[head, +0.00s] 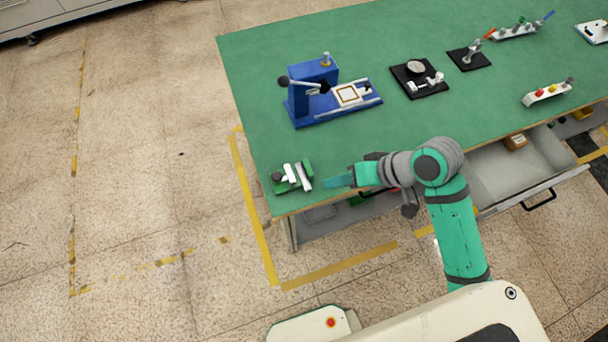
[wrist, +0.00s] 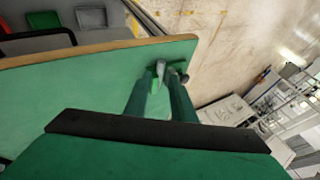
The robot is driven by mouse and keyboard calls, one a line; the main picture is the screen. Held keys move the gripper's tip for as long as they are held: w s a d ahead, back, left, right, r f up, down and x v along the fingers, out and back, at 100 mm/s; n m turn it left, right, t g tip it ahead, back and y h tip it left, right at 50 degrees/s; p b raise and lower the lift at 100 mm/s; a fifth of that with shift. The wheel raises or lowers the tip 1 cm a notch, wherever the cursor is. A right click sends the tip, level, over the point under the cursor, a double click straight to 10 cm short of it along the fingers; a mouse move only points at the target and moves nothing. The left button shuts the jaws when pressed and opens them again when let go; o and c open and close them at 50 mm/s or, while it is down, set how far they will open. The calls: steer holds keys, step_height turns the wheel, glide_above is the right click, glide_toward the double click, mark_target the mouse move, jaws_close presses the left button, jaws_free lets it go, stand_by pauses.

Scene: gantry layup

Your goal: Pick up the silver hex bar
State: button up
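A small green fixture (head: 308,166) sits at the near left corner of the green table. Pale silver-white pieces and a dark round knob show on it. One upright pale bar (head: 304,183) on its right side may be the silver hex bar; it is too small to be sure. My gripper (head: 336,181) is just right of the fixture, pointing left towards it, apart from the bar. In the wrist view my gripper (wrist: 163,84) shows two green fingers with a gap between them. A grey-silver piece (wrist: 160,69) shows at the fingertips, partly hidden; contact cannot be told.
A blue press (head: 314,90) stands behind the fixture on the green table (head: 245,75). Black-based devices (head: 420,80) and a pale block with coloured buttons (head: 547,92) lie farther right. An open drawer (head: 500,180) juts from the front. The floor at left is clear.

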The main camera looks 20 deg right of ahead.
mark_target(310, 187)
steer(key=x, duration=0.4)
steer(key=shift+w+f, duration=0.1)
steer(key=shift+x, duration=2.7)
steer(key=shift+w+a, duration=0.1)
steer(key=shift+w, duration=0.05)
jaws_close()
